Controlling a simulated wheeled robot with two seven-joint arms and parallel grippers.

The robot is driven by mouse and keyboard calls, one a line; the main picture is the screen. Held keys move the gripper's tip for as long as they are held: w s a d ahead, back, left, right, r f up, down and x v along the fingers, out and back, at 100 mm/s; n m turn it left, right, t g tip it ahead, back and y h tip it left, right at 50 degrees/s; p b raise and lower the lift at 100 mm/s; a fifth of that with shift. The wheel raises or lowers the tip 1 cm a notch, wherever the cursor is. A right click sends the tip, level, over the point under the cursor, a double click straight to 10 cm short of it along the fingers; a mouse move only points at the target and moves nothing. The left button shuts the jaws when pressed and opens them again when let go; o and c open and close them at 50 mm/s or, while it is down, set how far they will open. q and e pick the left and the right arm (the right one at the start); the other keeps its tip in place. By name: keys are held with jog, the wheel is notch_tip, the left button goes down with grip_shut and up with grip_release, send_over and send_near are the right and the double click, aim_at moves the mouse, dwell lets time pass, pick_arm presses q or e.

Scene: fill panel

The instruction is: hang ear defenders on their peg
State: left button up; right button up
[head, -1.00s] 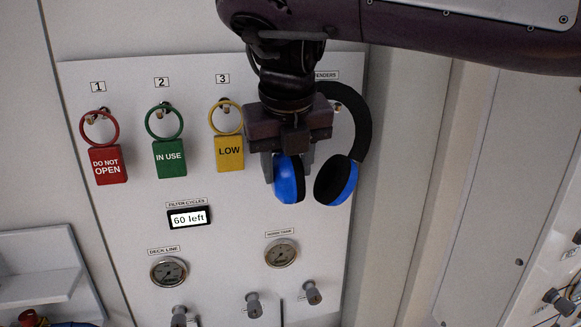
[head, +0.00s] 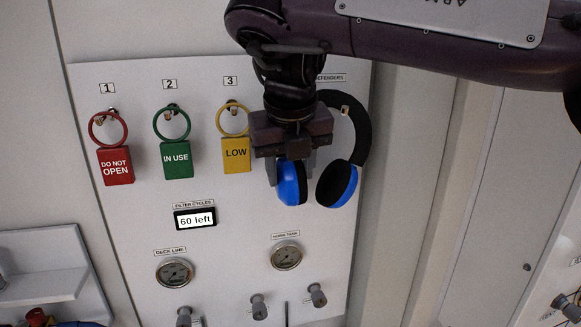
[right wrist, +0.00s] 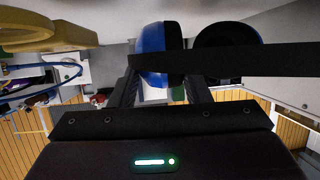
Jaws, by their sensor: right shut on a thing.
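The ear defenders (head: 341,186), with blue cups and a black headband, hang in front of the panel's upper right. My right gripper (head: 290,174) is shut on their left cup, with a finger on either side. In the right wrist view the held blue cup (right wrist: 152,50) sits between the fingers (right wrist: 157,68), and the other cup is to its right. A small peg tip (head: 345,110) shows against the headband near the top. I cannot tell whether the band rests on it. The label above is partly hidden by my arm. My left gripper is out of view.
Red (head: 115,167), green (head: 177,160) and yellow (head: 236,155) tags hang on pegs to the left; the yellow one is close beside my gripper. Below are a counter display (head: 195,219), two gauges (head: 286,256) and several knobs (head: 317,294). A white shelf (head: 40,285) is lower left.

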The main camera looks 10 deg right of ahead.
jog(key=o, duration=1.3)
jog(key=shift+c, duration=0.2)
